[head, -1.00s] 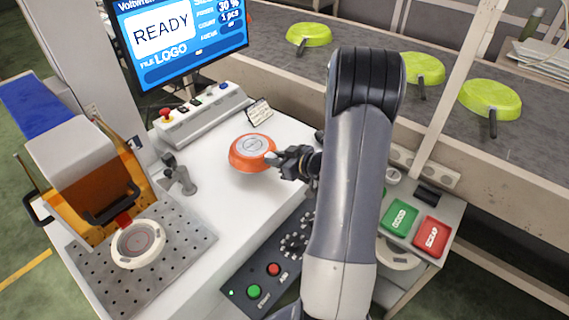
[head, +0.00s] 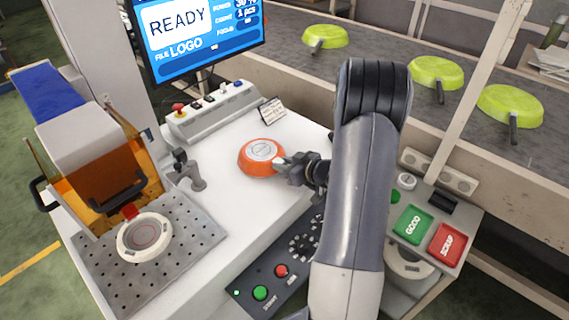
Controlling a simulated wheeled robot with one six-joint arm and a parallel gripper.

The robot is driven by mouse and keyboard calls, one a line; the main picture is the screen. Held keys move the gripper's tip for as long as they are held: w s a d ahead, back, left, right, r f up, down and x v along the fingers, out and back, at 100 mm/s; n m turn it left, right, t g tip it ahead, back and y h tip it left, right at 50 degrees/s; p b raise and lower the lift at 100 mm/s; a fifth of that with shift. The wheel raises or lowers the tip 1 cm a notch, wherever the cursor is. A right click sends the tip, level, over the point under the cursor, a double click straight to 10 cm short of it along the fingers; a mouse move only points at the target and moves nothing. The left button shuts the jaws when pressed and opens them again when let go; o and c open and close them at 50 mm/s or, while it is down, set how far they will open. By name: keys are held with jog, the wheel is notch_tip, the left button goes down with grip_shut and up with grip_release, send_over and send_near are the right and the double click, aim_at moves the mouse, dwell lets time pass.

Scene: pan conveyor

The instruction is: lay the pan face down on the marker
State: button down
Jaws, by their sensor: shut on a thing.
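An orange pan (head: 262,157) is at the middle of the white worktop, bottom side up, with a pale disc bearing a mark on its upward base. My gripper (head: 284,167) is shut on the pan at its right side, where the handle would be; the fingers hide that part. I cannot tell whether the pan touches the worktop or hangs just above it. A round white fixture with a grey centre (head: 145,237) sits on the perforated plate at the lower left, under the orange-shielded machine; it may be the marker.
The orange-shielded machine (head: 104,160) and a small grey post (head: 190,172) stand left of the pan. A button panel (head: 270,275) lies in front. Green GOOD (head: 413,224) and red SCRAP (head: 447,244) pads are at right. Lime pans (head: 436,72) lie on the conveyor behind.

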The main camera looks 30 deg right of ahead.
jog(key=shift+f, duration=0.1)
dwell(0.6)
jog(key=c, duration=1.1)
grip_release()
jog(key=shift+f, duration=0.1)
jog(key=v, duration=1.1)
jog(key=shift+w+p, duration=0.1)
jog(key=shift+p, duration=0.25)
jog(key=x, duration=1)
jog(key=shift+w+a+f+b, duration=0.15)
jog(key=shift+w+a+b, duration=0.05)
jog(key=shift+w+b, duration=0.15)
